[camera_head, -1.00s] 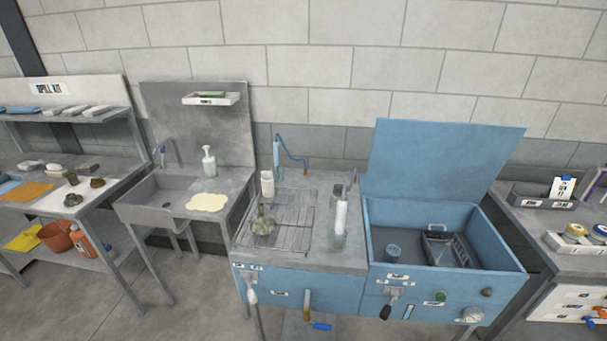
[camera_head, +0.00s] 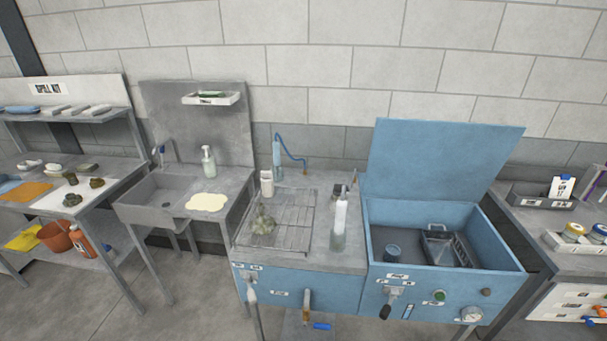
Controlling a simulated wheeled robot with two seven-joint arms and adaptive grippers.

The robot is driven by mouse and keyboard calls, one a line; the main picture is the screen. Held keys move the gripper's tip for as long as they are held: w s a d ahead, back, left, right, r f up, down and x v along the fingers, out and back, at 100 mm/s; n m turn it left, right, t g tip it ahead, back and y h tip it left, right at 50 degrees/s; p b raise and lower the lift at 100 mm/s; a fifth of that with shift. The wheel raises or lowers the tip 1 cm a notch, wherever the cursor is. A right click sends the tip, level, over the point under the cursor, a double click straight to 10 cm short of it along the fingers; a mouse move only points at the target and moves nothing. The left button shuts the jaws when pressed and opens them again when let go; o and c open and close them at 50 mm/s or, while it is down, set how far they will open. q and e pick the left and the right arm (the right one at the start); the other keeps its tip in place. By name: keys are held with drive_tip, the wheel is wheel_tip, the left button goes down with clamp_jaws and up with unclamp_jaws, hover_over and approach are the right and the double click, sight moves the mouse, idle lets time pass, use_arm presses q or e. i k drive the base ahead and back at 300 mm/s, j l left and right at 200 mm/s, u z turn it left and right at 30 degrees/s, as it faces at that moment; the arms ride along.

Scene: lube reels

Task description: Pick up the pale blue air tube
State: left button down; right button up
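A pale blue tube (camera_head: 277,151) stands upright at the back of the grey-topped bench (camera_head: 345,262), near the wall. A thin darker blue hose (camera_head: 292,153) curves from its top down to the right and ends at a small brownish fitting on the bench top. Nothing is seen touching the tube. Neither of my grippers shows in the head view.
In front of the tube are a white cup (camera_head: 267,184), a wire rack (camera_head: 290,236) with a greenish-grey lump (camera_head: 263,222), and a clear bottle (camera_head: 339,225). An open blue washer lid (camera_head: 440,155) rises at right. A sink (camera_head: 170,205) is at left.

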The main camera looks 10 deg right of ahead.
sight(276, 145)
drive_tip(key=i+j, duration=0.3)
drive_tip(key=i+j+z, duration=0.15)
drive_tip(key=j, duration=0.25)
drive_tip(key=i+j, duration=0.35)
drive_tip(key=i+j+z, duration=0.1)
drive_tip(key=i+j, duration=0.45)
drive_tip(key=j, duration=0.2)
drive_tip(key=i+j+z, duration=0.15)
drive_tip(key=j, duration=0.25)
drive_tip(key=i+j, duration=0.3)
drive_tip(key=j+z, duration=0.05)
drive_tip(key=j, duration=0.05)
